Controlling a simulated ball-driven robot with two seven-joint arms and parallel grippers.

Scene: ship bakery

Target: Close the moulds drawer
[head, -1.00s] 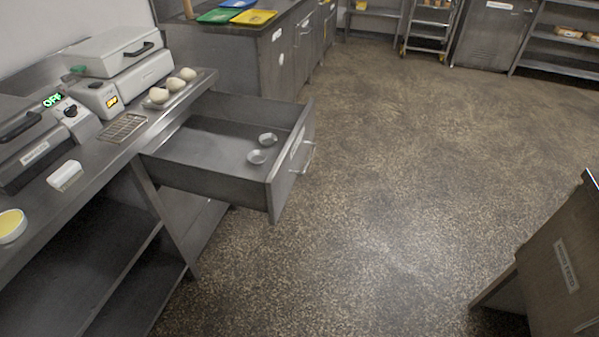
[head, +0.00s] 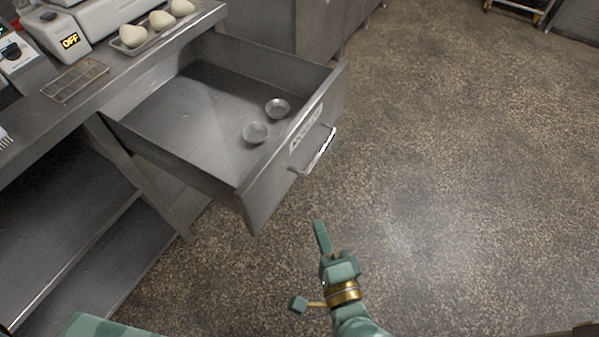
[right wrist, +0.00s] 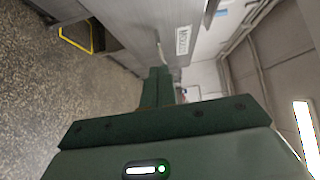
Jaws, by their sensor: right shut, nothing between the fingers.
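The moulds drawer (head: 285,165) is grey metal and stands pulled well out from under the counter. Two small round metal moulds, one nearer (head: 255,133) and one farther (head: 277,108), lie inside it near the front. The bar handle (head: 318,152) is on its labelled front panel. My right gripper (head: 319,224) is shut and empty, below the handle in the head view and apart from it. In the right wrist view the shut fingers (right wrist: 157,72) point toward the drawer front with its label (right wrist: 182,40). My left gripper is out of view.
The speckled floor (head: 450,170) to the right is clear.

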